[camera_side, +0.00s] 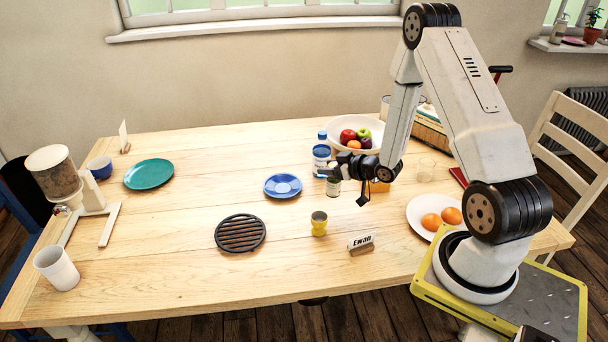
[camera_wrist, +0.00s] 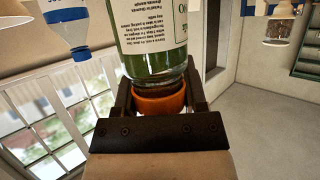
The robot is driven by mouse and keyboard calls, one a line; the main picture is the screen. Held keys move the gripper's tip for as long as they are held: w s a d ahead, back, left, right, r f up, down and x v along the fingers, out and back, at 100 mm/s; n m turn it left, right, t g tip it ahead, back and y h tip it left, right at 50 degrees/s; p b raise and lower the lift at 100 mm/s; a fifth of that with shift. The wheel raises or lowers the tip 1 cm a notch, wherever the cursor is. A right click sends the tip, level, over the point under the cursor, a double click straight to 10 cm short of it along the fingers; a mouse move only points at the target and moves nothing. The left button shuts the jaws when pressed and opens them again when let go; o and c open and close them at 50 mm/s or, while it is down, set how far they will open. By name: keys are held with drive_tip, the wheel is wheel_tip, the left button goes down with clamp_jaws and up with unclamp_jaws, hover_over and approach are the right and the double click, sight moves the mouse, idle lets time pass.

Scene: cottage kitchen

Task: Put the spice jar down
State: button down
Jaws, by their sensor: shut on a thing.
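The spice jar (camera_side: 333,187) is a small clear jar with green contents and a white label. In the wrist view the jar (camera_wrist: 152,50) fills the upper middle, with its orange lid (camera_wrist: 160,102) between the fingers. My gripper (camera_side: 338,169) is shut on it at the lid end; it also shows in the wrist view (camera_wrist: 160,110). The label print is upside down in the wrist view. In the side view the jar hangs below the fingers, roughly upright. I cannot tell whether its base touches the table (camera_side: 170,270).
A blue-and-white bottle (camera_side: 321,158) and a fruit bowl (camera_side: 335,137) stand behind the jar. An orange item (camera_side: 379,187) is beside my wrist.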

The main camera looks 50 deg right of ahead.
drive_tip(key=shift+w+d+f, duration=0.3)
drive_tip(key=shift+w+f, duration=0.4)
drive_tip(key=shift+f, duration=0.2)
drive_tip(key=shift+w+d+f, duration=0.3)
drive_tip(key=shift+w+f, duration=0.35)
drive_tip(key=shift+f, duration=0.2)
drive_tip(key=shift+w+f, duration=0.15)
drive_tip(key=shift+f, duration=0.75)
drive_tip(key=shift+w+f, duration=0.1)
drive_tip(key=shift+f, duration=0.8)
drive_tip(key=shift+f, duration=0.1)
drive_tip(key=shift+c, duration=0.7)
unclamp_jaws()
